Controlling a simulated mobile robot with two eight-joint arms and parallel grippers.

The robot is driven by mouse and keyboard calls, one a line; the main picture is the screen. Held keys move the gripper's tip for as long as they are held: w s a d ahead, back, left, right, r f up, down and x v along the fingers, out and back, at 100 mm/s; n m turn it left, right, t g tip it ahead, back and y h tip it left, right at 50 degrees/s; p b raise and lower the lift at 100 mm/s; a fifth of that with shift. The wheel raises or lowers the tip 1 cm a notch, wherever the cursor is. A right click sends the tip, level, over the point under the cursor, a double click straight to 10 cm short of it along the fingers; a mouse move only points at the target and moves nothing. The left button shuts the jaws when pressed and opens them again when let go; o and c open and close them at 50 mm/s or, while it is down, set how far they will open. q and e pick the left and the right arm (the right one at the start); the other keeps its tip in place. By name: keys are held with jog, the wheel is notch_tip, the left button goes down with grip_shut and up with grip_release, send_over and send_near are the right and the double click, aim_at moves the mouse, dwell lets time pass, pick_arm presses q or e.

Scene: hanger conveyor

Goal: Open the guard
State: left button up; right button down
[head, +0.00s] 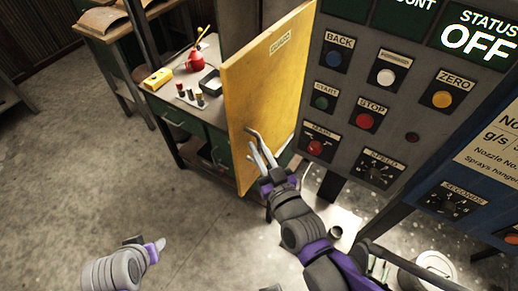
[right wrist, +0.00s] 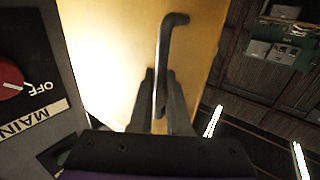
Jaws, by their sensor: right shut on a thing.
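The guard is a yellow door panel (head: 262,95) standing upright and swung out at an angle from the grey control panel. In the right wrist view its yellow face (right wrist: 105,50) fills the middle. A grey bent metal handle (right wrist: 165,50) is on that face. My right gripper (head: 262,150) is at the handle, with its two fingers (right wrist: 160,100) on either side of the bar, shut on it. My left gripper (head: 147,243) is low at the left, away from the guard; its jaw opening is unclear.
The grey control panel (head: 395,110) with buttons and knobs stands right of the guard; its status display (head: 480,38) reads OFF. A green workbench (head: 180,110) with a red can (head: 203,60) stands behind the guard. The floor at the left is clear.

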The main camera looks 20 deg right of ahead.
jog(key=shift+r, duration=0.1)
jog(key=c, duration=0.9)
grip_release()
jog(key=shift+w+d, duration=0.1)
